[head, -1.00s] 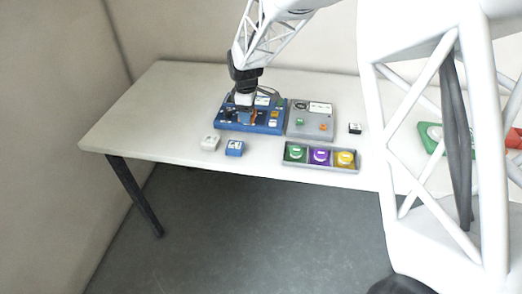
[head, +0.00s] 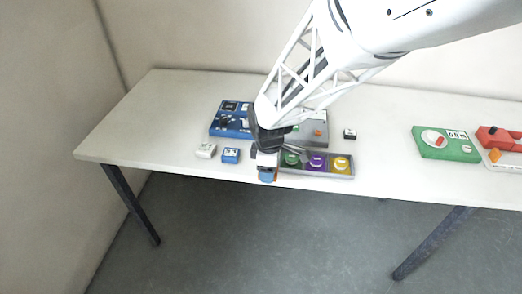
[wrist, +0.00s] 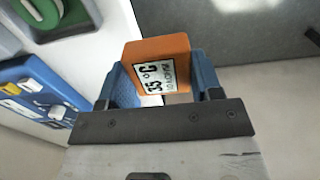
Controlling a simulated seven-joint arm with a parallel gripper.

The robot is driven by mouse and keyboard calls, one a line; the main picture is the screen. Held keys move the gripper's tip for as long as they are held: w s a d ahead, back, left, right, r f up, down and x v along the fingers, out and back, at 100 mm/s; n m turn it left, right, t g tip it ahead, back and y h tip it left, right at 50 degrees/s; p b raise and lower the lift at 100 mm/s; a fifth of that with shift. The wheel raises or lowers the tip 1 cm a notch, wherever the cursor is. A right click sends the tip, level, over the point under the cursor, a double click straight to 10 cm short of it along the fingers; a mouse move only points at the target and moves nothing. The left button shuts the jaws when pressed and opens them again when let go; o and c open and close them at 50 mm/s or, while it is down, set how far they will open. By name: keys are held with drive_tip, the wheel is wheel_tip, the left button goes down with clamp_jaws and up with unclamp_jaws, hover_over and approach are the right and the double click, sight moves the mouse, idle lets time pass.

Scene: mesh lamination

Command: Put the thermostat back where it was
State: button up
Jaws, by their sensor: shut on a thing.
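The thermostat (wrist: 160,62) is an orange block with a white display reading 35 °C. In the wrist view it sits between the blue fingers of my gripper (wrist: 160,78), which is shut on it. In the head view my gripper (head: 267,173) points down at the table's front edge, just left of the button tray, and mostly hides the thermostat. The blue panel (head: 222,128) lies behind and to the left of my gripper, partly covered by my arm. No empty place for the thermostat can be made out clearly.
A grey tray (head: 318,175) holds green, purple and yellow round buttons. A white block (head: 206,151) and a blue block (head: 231,155) lie left of my gripper. A black block (head: 350,134) and a green panel (head: 440,150) lie to the right. The table's left end is clear.

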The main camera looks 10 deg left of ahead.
drive_tip(key=shift+s+d+f, duration=0.15)
drive_tip(key=shift+s+d, duration=0.2)
drive_tip(key=shift+s, duration=0.25)
drive_tip(key=shift+s+d+f, duration=0.1)
drive_tip(key=shift+s+d, duration=0.2)
drive_tip(key=shift+s, duration=0.3)
drive_tip(key=shift+s+d+f, duration=0.15)
drive_tip(key=shift+s+d, duration=0.2)
drive_tip(key=shift+s, duration=0.25)
drive_tip(key=shift+w, duration=0.1)
drive_tip(key=w+a, duration=0.2)
drive_tip(key=w, duration=0.2)
drive_tip(key=w+a+f, duration=0.1)
drive_tip(key=w+a, duration=0.1)
drive_tip(key=w, duration=0.3)
drive_tip(key=w+a, duration=0.3)
drive_tip(key=w, duration=0.2)
drive_tip(key=shift+w+f, duration=0.15)
drive_tip(key=shift+f, duration=0.05)
drive_tip(key=shift+f, duration=0.15)
drive_tip(key=shift+f, duration=1.65)
drive_tip(key=shift+f, duration=0.15)
drive_tip(key=o, duration=1)
drive_tip(key=shift+o, duration=0.2)
